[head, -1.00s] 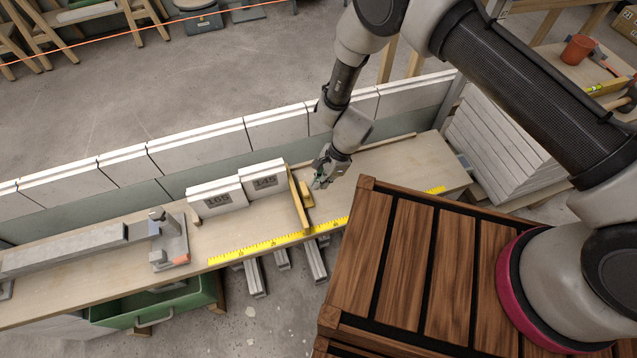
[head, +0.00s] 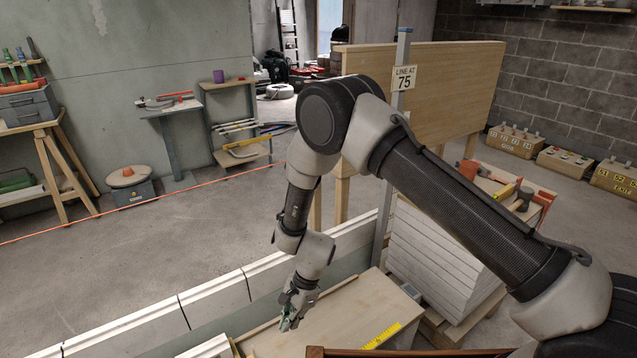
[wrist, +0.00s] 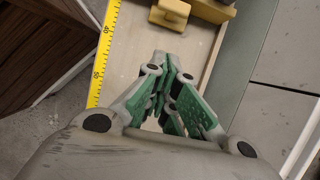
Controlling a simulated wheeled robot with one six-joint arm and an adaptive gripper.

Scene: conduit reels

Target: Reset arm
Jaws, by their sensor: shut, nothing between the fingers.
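My arm reaches from the right of the head view, bent at the elbow, with its end pointing down. Ahead of the fingertips, a yellow wooden block (wrist: 170,13) lies on the bench, apart from the gripper.
A yellow measuring tape (head: 383,336) runs along the bench edge. A low wall of white blocks (head: 215,300) stands behind it. A stack of white boards (head: 435,255) and a post with a "LINE AT 75" sign (head: 404,78) stand right. An orange string (head: 130,208) crosses the left.

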